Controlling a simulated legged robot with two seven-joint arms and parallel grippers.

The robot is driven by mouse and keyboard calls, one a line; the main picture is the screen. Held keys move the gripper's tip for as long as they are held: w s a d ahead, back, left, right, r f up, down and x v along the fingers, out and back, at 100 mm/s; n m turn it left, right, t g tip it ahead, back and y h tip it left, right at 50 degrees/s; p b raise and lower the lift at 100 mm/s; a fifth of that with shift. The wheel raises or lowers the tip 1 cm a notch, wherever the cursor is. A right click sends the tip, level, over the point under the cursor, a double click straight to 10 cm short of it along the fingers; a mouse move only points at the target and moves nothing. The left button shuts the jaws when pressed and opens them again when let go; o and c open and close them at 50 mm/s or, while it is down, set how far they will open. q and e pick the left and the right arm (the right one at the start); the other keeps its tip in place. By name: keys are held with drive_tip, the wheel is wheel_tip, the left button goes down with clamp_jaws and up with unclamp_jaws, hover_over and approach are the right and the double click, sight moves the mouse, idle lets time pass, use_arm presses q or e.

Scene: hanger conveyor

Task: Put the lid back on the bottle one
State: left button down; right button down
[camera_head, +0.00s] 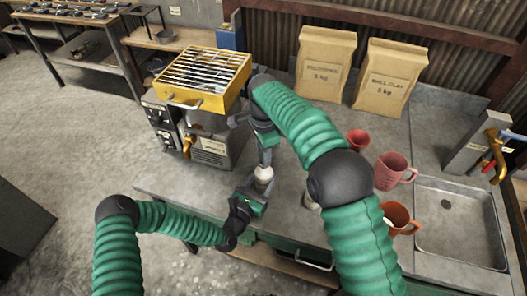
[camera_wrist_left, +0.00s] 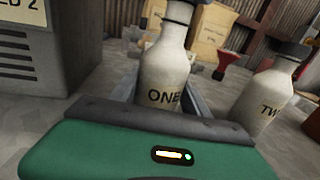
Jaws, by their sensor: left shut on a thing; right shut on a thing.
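Bottle one is a cream bottle (camera_head: 263,175) standing near the front edge of the worktop. In the left wrist view it is upright with the label ONE (camera_wrist_left: 163,72), and its top is cut off by the frame. My left gripper (camera_head: 257,195) is shut on its body from the front. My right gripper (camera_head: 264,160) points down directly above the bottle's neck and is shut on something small. That is probably the lid, but it is hidden between the fingers. Whether it touches the bottle's mouth cannot be told.
A second cream bottle with a dark lid (camera_wrist_left: 264,95) stands to the right, mostly behind my right arm in the head view.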

drive_tip(key=shift+f, duration=0.55)
idle(0.4)
drive_tip(key=m, duration=0.4)
drive_tip(key=shift+m, duration=0.4)
drive_tip(key=m, duration=0.8)
drive_tip(key=shift+a+m, duration=0.1)
drive_tip(key=shift+m, duration=0.2)
drive_tip(key=m, duration=0.3)
drive_tip(key=c, duration=1.1)
unclamp_jaws()
